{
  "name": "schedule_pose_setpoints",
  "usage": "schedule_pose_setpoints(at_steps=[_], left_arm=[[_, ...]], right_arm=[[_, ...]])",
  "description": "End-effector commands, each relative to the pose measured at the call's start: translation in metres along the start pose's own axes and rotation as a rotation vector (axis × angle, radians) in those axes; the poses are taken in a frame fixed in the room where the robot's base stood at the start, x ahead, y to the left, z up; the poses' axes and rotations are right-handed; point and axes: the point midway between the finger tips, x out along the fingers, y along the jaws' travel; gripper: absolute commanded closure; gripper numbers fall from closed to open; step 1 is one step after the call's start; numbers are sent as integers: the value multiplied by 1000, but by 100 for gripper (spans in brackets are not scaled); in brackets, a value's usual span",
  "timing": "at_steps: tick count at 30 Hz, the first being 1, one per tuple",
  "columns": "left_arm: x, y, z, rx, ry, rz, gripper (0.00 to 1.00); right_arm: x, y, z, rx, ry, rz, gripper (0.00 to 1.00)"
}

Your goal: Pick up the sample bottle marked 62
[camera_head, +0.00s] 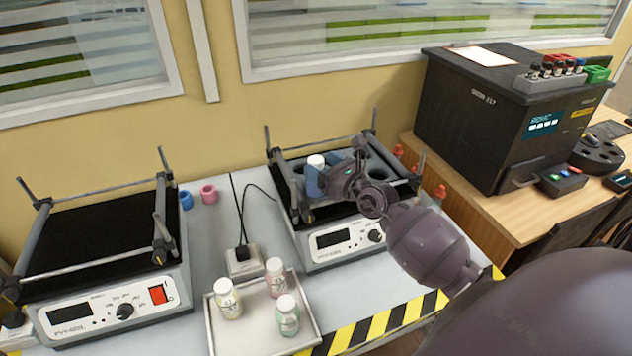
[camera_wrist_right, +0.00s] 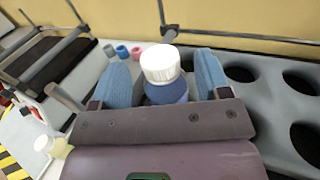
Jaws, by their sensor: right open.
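A bottle with a white cap (camera_head: 316,161) and a blue body stands at the right shaker (camera_head: 330,243); it also shows in the right wrist view (camera_wrist_right: 162,66). My right gripper (camera_head: 318,177) is open, with one blue finger pad on each side of this bottle. Small gaps show between the pads and the bottle. Its label is hidden, so I cannot read its number. A yellow bottle (camera_head: 229,300), a pink bottle (camera_head: 276,278) and a green bottle (camera_head: 288,316) stand on a tray (camera_head: 251,342). Their marks are too small to read. My left gripper is not in view.
The right shaker carries a grey rack with round holes (camera_wrist_right: 300,80) and metal rails around it. A second shaker (camera_head: 95,240) stands at left. Blue (camera_head: 186,200) and pink rings (camera_head: 209,194) lie between them. A black instrument (camera_head: 500,120) stands on the wooden table at right.

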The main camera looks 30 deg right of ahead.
Motion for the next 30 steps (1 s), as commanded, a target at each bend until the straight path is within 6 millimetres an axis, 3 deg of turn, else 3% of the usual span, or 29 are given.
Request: schedule_pose_setpoints(at_steps=[6, 15, 27, 30], left_arm=[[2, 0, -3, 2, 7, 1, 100], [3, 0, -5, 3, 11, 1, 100], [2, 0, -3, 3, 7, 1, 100], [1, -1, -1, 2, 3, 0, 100]], right_arm=[[24, 0, 0, 0, -1, 0, 30], [26, 0, 0, 0, 0, -1, 30], [26, 0, 0, 0, 0, 0, 92], [26, 0, 1, 0, -2, 0, 100]])
